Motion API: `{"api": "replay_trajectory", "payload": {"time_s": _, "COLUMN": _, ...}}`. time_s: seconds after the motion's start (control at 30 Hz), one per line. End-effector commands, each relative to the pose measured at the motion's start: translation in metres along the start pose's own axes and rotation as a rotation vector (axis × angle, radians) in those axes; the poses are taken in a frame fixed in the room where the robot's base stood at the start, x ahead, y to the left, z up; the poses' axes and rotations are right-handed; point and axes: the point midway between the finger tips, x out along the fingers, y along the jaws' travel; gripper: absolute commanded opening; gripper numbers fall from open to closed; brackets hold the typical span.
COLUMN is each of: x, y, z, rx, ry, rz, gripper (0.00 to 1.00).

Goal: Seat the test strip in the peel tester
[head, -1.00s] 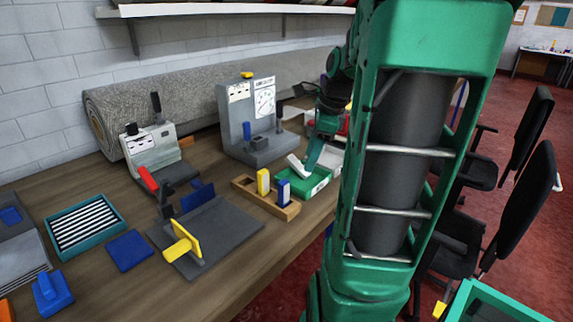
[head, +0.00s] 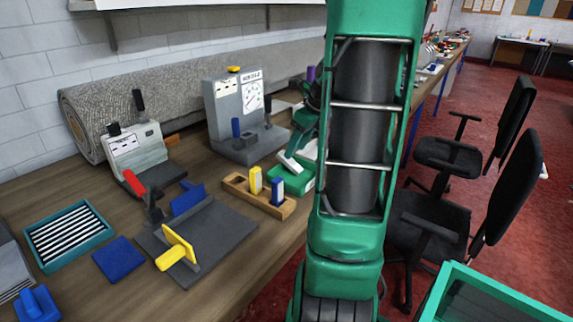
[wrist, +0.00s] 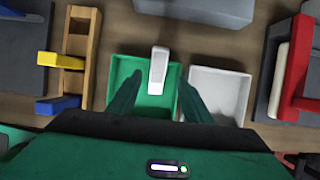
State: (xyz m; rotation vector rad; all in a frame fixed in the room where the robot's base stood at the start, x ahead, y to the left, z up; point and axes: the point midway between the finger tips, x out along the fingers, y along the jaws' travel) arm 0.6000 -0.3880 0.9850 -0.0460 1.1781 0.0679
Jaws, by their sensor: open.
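A pale strip (wrist: 157,75) lies on the green tray (wrist: 130,70) and reaches past its far edge. The strip also shows in the head view (head: 290,162), partly hidden by my arm. My gripper (wrist: 158,88) is open, with one finger on each side of the strip and a gap on both sides. A tall grey machine (head: 222,115) with a dial and a blue post, apparently the peel tester, stands behind the tray to the left. I cannot be sure, as a smaller grey machine (head: 135,148) stands further left.
A white tray (wrist: 218,92) sits just right of the green one. A wooden holder (wrist: 78,50) with yellow and blue pieces is to the left. A red-handled fixture (wrist: 290,70) stands at the right. A grey board (head: 220,235) lies nearer on the bench.

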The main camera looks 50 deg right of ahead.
Motion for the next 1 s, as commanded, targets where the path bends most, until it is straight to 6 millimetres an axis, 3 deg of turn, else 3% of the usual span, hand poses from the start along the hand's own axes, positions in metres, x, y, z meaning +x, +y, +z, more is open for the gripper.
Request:
{"api": "replay_trajectory", "payload": {"time_s": 0.33, "x": 0.044, "y": 0.005, "z": -0.001, "rx": 0.000, "ry": 0.001, "rz": 0.002, "gripper": 0.45}}
{"api": "replay_trajectory", "payload": {"time_s": 0.67, "x": 0.050, "y": 0.004, "z": -0.001, "rx": -0.001, "ry": 0.000, "rz": 0.001, "gripper": 0.45}}
{"api": "replay_trajectory", "payload": {"time_s": 0.83, "x": 0.049, "y": 0.004, "z": -0.001, "rx": -0.001, "ry": 0.000, "rz": 0.001, "gripper": 0.05}}
{"api": "replay_trajectory", "payload": {"time_s": 0.87, "x": 0.049, "y": 0.004, "z": -0.001, "rx": -0.001, "ry": 0.000, "rz": 0.001, "gripper": 0.01}}
{"api": "replay_trajectory", "payload": {"time_s": 1.0, "x": 0.049, "y": 0.004, "z": -0.001, "rx": -0.001, "ry": 0.000, "rz": 0.001, "gripper": 0.00}}
